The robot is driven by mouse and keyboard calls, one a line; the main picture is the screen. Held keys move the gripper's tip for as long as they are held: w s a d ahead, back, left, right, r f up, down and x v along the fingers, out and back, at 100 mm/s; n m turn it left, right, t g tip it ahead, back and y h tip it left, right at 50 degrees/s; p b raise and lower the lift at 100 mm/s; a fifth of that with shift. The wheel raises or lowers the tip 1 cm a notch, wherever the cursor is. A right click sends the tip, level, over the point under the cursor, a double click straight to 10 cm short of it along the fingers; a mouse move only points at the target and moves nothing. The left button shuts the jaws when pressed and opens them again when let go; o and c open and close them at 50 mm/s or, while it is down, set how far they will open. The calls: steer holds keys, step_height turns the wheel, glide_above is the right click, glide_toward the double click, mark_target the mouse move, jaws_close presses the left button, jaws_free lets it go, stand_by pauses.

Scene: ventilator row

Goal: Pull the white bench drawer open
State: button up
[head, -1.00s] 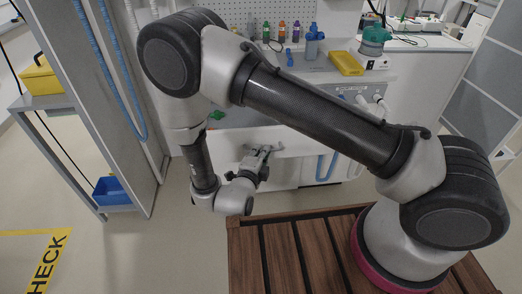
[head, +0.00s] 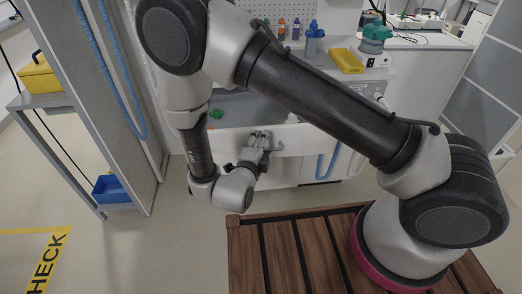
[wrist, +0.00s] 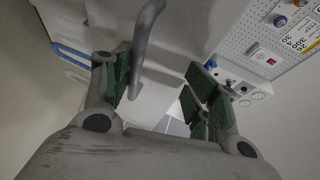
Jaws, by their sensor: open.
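The white bench drawer (head: 305,139) shows as a long pale front on the bench in the head view. A grey surface shows behind its top edge; I cannot tell how far the drawer stands out. Its grey bar handle (head: 277,146) is partly hidden by my gripper (head: 259,139). In the wrist view the curved handle (wrist: 147,45) reaches between the two green-padded fingers of my gripper (wrist: 160,90), closer to the left finger. The fingers are apart and not shut on it.
A green item (head: 217,114) lies on the grey surface behind the front. A grey shelf with a blue bin (head: 113,188) stands at left. Floor is clear between shelf and bench.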

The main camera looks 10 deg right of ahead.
steer(key=o, duration=1)
steer(key=r, duration=0.4)
steer(key=shift+w+r, duration=0.3)
steer(key=shift+c, duration=0.2)
steer(key=r, duration=0.1)
steer(key=s+r, duration=0.1)
steer(key=r, duration=0.1)
steer(key=shift+a, duration=0.1)
steer(key=c, duration=0.4)
steer(key=shift+w, duration=0.1)
steer(key=c, duration=0.7)
steer(key=shift+f, duration=0.1)
